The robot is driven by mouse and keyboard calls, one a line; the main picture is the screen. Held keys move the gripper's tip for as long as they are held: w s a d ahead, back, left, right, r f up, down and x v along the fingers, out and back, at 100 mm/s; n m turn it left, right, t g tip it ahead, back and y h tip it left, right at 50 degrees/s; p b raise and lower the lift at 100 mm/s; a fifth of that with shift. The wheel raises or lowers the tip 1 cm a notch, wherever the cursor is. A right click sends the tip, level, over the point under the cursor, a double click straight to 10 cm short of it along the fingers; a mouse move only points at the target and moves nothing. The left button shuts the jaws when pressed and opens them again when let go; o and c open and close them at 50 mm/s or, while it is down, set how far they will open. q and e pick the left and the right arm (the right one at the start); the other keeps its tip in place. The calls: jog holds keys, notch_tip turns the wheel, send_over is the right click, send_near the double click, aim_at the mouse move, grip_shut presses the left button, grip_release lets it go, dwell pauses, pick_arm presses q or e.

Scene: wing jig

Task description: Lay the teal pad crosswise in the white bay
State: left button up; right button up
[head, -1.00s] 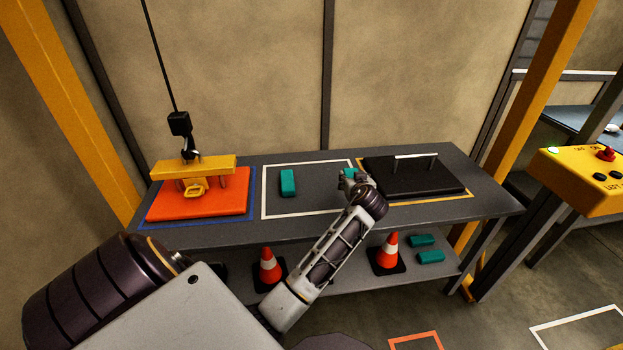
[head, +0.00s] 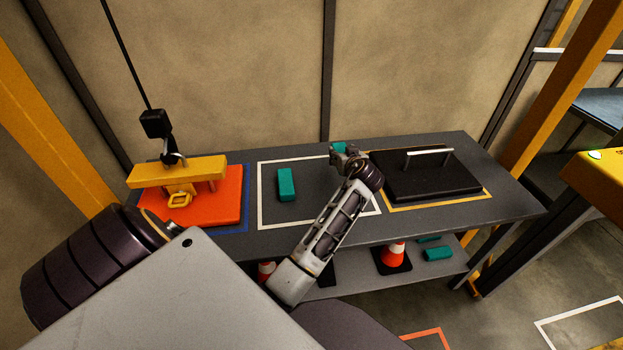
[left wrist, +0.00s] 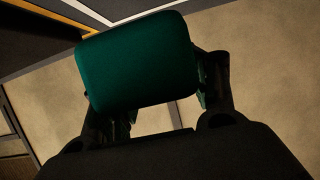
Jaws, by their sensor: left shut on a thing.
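The white bay (head: 308,185) is a white outline on the grey table, with one teal pad (head: 286,184) lying in its left part, long side running front to back. My left gripper (head: 345,153) is shut on another teal pad (head: 338,148), by the back right corner of the white bay. In the left wrist view this held pad (left wrist: 138,62) fills the space between the fingers, slightly tilted. From the head view I cannot tell how high it is above the table. My right gripper is not in view.
Left of the bay, an orange plate (head: 225,208) carries a yellow lifting beam (head: 178,171) under a hanging hook (head: 170,150). To the right lies a black plate (head: 430,180) with a handle. The lower shelf holds orange cones (head: 393,255) and teal pads (head: 438,254).

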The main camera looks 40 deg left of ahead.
pick_arm(q)
jog(key=shift+w+a, duration=0.2)
jog(key=shift+a, duration=0.1)
jog(key=shift+r, duration=0.1)
jog(key=shift+f, duration=0.4)
send_over(339, 183)
notch_tip(339, 183, down, 4)
jog(key=shift+w+f+b, duration=0.1)
jog(key=shift+f+b, duration=0.05)
jog(key=shift+b, duration=0.15)
jog(key=shift+f, duration=2)
jog(key=shift+f+b, duration=0.3)
jog(key=shift+f, duration=0.3)
jog(key=o, duration=1)
jog(key=shift+o, duration=0.3)
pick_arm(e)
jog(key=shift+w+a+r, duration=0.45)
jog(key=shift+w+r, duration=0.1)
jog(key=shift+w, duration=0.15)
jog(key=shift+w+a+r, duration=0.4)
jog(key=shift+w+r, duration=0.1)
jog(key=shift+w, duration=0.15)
